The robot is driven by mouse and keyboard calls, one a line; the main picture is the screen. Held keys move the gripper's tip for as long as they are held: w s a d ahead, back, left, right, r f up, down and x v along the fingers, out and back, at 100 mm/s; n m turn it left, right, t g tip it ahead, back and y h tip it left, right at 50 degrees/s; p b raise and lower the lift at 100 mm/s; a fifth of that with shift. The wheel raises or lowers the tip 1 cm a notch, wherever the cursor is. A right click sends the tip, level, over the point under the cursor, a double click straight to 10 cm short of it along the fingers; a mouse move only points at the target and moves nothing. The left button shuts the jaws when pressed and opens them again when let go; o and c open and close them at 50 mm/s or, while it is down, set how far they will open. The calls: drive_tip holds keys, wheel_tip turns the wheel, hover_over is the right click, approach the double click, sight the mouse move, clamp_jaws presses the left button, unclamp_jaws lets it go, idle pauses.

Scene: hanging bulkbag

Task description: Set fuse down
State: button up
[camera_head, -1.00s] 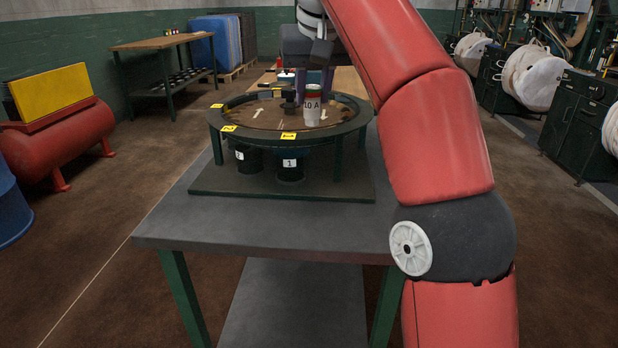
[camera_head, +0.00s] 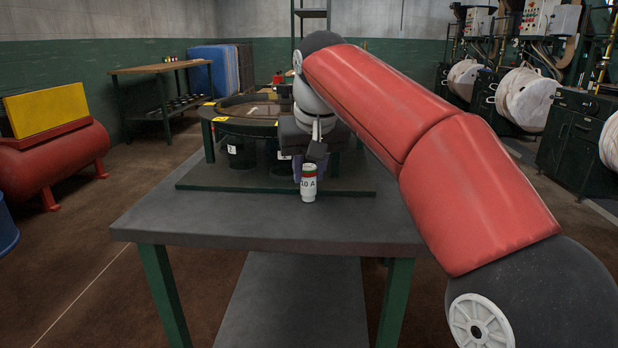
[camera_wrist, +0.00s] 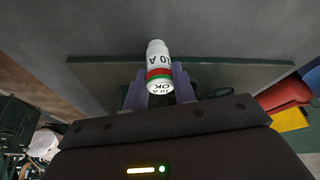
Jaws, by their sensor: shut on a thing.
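The fuse (camera_head: 309,184) is a white cylinder with a red and green band and "10 A" lettering. My gripper (camera_head: 308,168) is shut on it and holds it upright near the front of the grey table (camera_head: 240,226). The wrist view also shows the fuse (camera_wrist: 158,66) between the two purple fingers (camera_wrist: 159,88). Whether its bottom end touches the table top or hangs just above it, I cannot tell.
A round dark ring stand (camera_head: 232,124) on a base plate (camera_head: 230,178) stands behind the fuse, with black cups (camera_head: 241,152) under it. The table's front edge is close in front. The table top to the left is clear.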

drive_tip(key=shift+f, duration=0.2)
drive_tip(key=o, duration=1)
drive_tip(key=p+v, duration=0.4)
drive_tip(key=v, duration=0.8)
drive_tip(key=shift+s+r, duration=0.1)
